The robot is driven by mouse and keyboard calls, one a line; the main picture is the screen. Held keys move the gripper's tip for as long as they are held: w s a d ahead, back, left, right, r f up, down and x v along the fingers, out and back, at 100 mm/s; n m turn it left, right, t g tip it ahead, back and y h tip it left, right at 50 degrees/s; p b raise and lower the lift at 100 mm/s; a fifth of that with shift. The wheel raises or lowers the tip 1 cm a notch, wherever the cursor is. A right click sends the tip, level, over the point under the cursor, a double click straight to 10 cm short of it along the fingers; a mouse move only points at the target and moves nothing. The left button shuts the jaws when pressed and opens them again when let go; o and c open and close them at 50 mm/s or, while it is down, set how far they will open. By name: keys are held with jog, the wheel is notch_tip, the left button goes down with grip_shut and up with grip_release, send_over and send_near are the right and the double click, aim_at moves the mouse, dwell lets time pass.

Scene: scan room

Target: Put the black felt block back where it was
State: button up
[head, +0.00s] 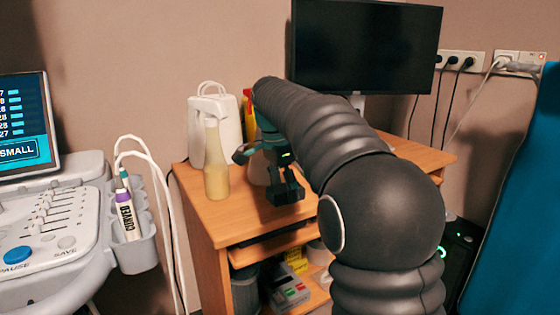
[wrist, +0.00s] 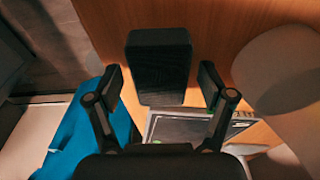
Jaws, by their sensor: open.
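A black block (wrist: 158,65), likely the felt block, shows in the wrist view beyond and between my fingertips, against the brown wood. My gripper (wrist: 161,84) is open, one finger to each side of it, with a visible gap on both sides. In the head view my gripper (head: 285,188) points down over the left part of the wooden desk (head: 232,212), near its front edge. There I cannot tell the block apart from my dark fingers. Whether the block rests on the wood is not clear.
A pale yellow bottle (head: 216,165) stands close left of my gripper, with a white container (head: 210,130) behind. A monitor (head: 365,48) stands at the back. Below, a shelf holds a grey device (head: 290,292). An ultrasound console (head: 55,225) is at left.

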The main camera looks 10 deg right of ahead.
aim_at(276, 190)
notch_tip(276, 190, up, 14)
jog(key=a+p, duration=0.2)
jog(key=shift+s+f, duration=0.25)
jog(key=shift+s, duration=0.2)
jog(key=shift+a, duration=0.1)
jog(key=s+d+f+n+t+y, duration=0.1)
jog(key=s+f+n+t, duration=0.1)
jog(key=s+f+n, duration=0.5)
jog(key=s+d+f+n+t, duration=0.1)
jog(key=s+f+n+t, duration=0.2)
jog(key=s+f+n, duration=0.5)
jog(key=s+f, duration=0.3)
jog(key=s, duration=0.4)
jog(key=s+f, duration=0.3)
jog(key=s, duration=0.4)
jog(key=shift+s+d+f+y, duration=0.2)
jog(key=shift+s+f+y, duration=0.1)
jog(key=shift+f+y, duration=0.1)
jog(key=shift+c, duration=0.2)
